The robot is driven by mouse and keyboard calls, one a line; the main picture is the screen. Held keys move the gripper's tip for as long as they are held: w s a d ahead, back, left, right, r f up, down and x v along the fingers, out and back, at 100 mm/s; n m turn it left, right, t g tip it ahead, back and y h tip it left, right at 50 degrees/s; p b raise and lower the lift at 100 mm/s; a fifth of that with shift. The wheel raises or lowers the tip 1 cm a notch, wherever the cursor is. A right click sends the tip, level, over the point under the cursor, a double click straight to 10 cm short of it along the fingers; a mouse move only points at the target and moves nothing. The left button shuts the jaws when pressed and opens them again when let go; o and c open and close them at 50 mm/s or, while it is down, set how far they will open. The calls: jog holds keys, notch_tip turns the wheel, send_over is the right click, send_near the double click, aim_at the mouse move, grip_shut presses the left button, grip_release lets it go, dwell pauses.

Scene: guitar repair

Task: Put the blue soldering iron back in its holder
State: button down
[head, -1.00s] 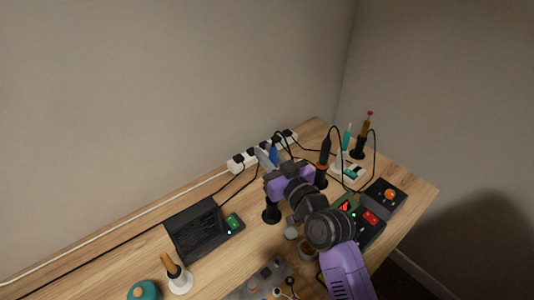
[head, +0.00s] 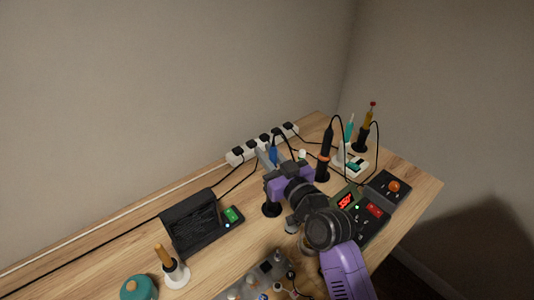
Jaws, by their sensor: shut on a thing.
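The blue soldering iron (head: 273,154) shows as a small blue handle between the fingers of my gripper (head: 267,158). My gripper is shut on it, and the wrist and purple arm reach in from the lower right. A black holder (head: 271,209) stands on the bench just below and left of the gripper. Whether the iron's tip is inside this holder or above it is hidden by the gripper.
A station with a red display (head: 345,201), a power strip (head: 237,156), a black box (head: 190,224) and a brown-handled tool (head: 167,258) surround the gripper.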

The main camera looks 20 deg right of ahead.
jog(key=shift+f+b, duration=1.45)
jog(key=shift+f+b, duration=0.75)
jog(key=shift+b, duration=0.05)
jog(key=c, duration=0.6)
grip_release()
jog(key=shift+r, duration=0.1)
